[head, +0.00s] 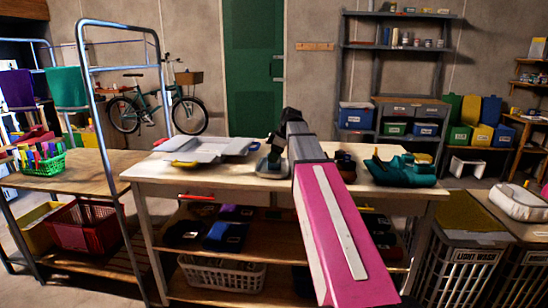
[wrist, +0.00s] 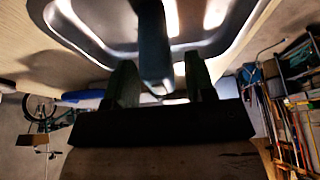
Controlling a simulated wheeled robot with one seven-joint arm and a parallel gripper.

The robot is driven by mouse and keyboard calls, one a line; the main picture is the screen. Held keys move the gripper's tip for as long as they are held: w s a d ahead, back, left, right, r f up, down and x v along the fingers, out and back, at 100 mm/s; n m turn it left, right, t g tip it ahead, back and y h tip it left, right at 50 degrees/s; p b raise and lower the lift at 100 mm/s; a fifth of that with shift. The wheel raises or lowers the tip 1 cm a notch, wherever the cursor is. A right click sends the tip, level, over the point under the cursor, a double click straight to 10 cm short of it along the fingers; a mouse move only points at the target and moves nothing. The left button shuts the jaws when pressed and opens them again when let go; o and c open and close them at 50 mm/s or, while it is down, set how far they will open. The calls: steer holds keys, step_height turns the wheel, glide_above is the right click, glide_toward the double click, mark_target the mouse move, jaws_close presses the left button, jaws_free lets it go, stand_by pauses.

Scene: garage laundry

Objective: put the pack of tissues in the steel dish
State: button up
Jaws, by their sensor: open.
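In the wrist view a shiny metal dish (wrist: 88,42), which looks like the steel dish, fills the top, with a raised rim and rounded corners. My gripper (wrist: 160,82) is at the dish's near rim, with its two dark fingers apart. A dark blue-grey, narrow block (wrist: 152,45) shows between the fingers and over the dish; it may be the pack of tissues, but shadow hides its details. I cannot tell whether it touches a finger or the dish floor. In the head view my gripper (head: 272,155) is low over the workbench, beyond my pink arm link.
A wide pale grey tray-like thing (head: 210,149) lies on the workbench (head: 150,172) to the gripper's left. A dark teal object (head: 400,170) and a small brown item (head: 345,163) stand to the right. A metal frame (head: 108,150) rises at the bench's left end.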

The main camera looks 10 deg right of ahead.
steer(key=v, duration=1.2)
steer(key=shift+a+r, duration=0.1)
steer(key=shift+c, duration=0.3)
stand_by(0.6)
